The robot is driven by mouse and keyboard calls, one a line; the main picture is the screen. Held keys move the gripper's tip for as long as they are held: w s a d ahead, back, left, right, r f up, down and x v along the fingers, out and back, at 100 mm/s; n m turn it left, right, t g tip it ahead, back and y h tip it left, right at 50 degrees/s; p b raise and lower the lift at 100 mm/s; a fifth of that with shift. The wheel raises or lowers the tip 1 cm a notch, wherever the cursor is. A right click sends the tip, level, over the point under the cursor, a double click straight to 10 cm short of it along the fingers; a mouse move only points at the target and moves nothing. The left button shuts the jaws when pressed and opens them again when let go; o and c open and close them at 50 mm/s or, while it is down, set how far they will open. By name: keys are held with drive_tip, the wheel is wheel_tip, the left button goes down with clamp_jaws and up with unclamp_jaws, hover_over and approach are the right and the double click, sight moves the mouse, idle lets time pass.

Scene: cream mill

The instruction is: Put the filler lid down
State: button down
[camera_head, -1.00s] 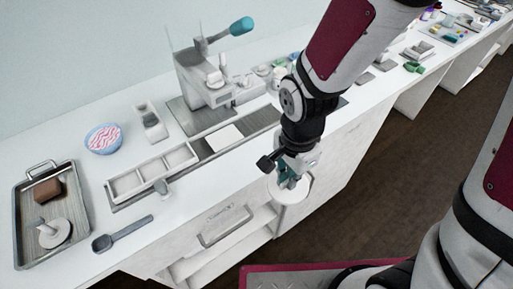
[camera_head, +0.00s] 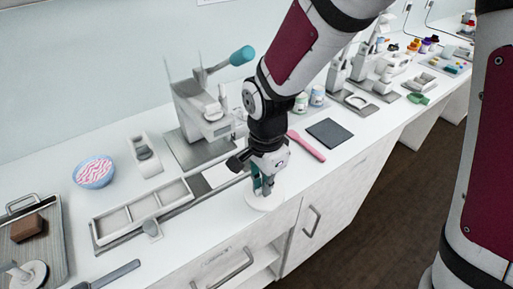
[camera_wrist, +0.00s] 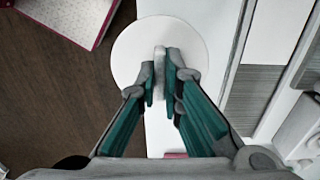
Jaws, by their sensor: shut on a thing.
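The filler lid is a round white disc (camera_head: 264,199) with a short upright grip. My gripper (camera_head: 261,186) is shut on that grip and holds the lid level near the counter's front edge. In the wrist view the teal fingers of my gripper (camera_wrist: 160,80) pinch the grey grip, and the lid's disc (camera_wrist: 130,50) spreads beneath. Part of the disc shows against the white counter and part against the dark floor, so it overhangs the edge. I cannot tell whether it touches the counter. The machine with a teal lever (camera_head: 198,112) stands behind my gripper.
A divided white tray (camera_head: 145,215) and a blue bowl (camera_head: 94,182) are to the left. A metal tray (camera_head: 57,233) holds a brown block (camera_head: 27,228) and a white disc with a handle (camera_head: 32,274). A pink tool (camera_head: 306,146) and dark square mat (camera_head: 329,133) lie right.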

drive_tip(key=w, duration=0.1)
drive_tip(key=a, duration=0.1)
drive_tip(key=w, duration=0.1)
drive_tip(key=shift+w+a+f, duration=0.15)
drive_tip(key=shift+w+a, duration=0.1)
drive_tip(key=shift+w, duration=0.1)
drive_tip(key=shift+f, duration=1.75)
drive_tip(key=shift+f, duration=0.1)
drive_tip(key=c, duration=1.7)
unclamp_jaws()
wheel_tip(320, 180, up, 12)
drive_tip(key=s+d+r+n+t, duration=0.2)
drive_tip(key=s+d+r+n, duration=0.3)
drive_tip(key=d+r, duration=0.45)
drive_tip(key=s+d+r+n+t, duration=0.1)
drive_tip(key=s+d+n, duration=0.1)
drive_tip(key=s+d, duration=0.1)
drive_tip(key=s+d+r+n+t, duration=0.1)
drive_tip(key=s+d+n, duration=0.1)
drive_tip(key=s+d, duration=0.1)
drive_tip(key=s+d+r+n, duration=0.1)
drive_tip(key=s+d+n, duration=0.1)
drive_tip(key=s, duration=0.3)
drive_tip(key=shift+d+t, duration=0.4)
drive_tip(key=shift+d, duration=0.05)
